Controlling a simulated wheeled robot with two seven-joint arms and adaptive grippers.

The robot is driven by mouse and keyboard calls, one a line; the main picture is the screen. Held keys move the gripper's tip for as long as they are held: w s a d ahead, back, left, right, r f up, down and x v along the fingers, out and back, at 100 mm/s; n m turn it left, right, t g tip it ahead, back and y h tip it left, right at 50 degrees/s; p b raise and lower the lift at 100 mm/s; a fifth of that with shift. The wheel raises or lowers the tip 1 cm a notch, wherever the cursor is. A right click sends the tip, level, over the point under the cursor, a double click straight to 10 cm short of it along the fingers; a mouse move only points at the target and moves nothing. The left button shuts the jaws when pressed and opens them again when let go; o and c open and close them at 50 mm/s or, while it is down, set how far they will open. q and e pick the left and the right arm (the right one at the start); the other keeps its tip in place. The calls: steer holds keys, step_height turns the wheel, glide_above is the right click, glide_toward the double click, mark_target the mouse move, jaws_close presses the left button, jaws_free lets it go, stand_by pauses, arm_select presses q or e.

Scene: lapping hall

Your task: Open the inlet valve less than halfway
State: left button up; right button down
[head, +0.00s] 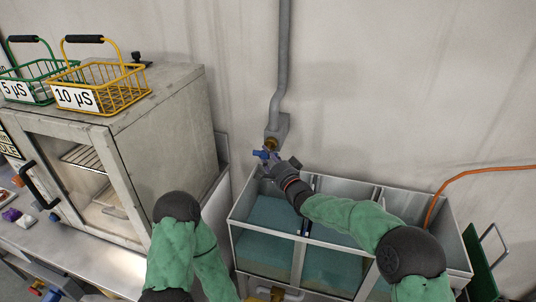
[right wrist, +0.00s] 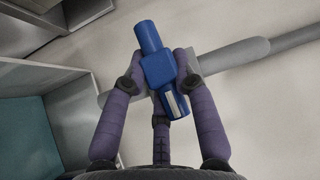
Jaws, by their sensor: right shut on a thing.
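The inlet valve's blue handle (head: 263,154) sits at the lower end of the grey wall pipe (head: 283,60), above the tank's back edge. In the right wrist view the blue handle (right wrist: 158,68) lies roughly crosswise to the grey pipe (right wrist: 235,55). My right gripper (head: 270,165) is at the valve, shut on the handle. Its purple fingers (right wrist: 160,88) stand on both sides of the handle, with a third below. The valve body is partly hidden behind the handle and fingers. My left arm shows at the bottom, but its gripper is out of view.
A divided tank (head: 238,220) with greenish liquid stands below the valve. A grey cabinet (head: 170,110) stands at left, with a yellow basket (head: 100,98) marked 10 µS and a green basket (head: 30,92) marked 5 µS on top. An orange hose (head: 470,172) runs at right.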

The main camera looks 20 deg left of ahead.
steer(key=n+p, duration=0.1)
steer(key=p, duration=0.1)
steer(key=n+g+h+p, duration=0.1)
steer(key=p, duration=0.1)
steer(key=shift+r, duration=0.4)
steer(key=shift+f+n+g+h+p, duration=0.15)
steer(key=shift+n+g+h+p, duration=0.3)
steer(key=shift+h+p, duration=0.4)
steer(key=shift+f, duration=0.1)
steer(key=c, duration=1)
jaws_free()
steer(key=shift+o, duration=0.2)
steer(key=v, duration=1.2)
steer(key=shift+w+d, duration=0.1)
steer(key=shift+d, duration=0.05)
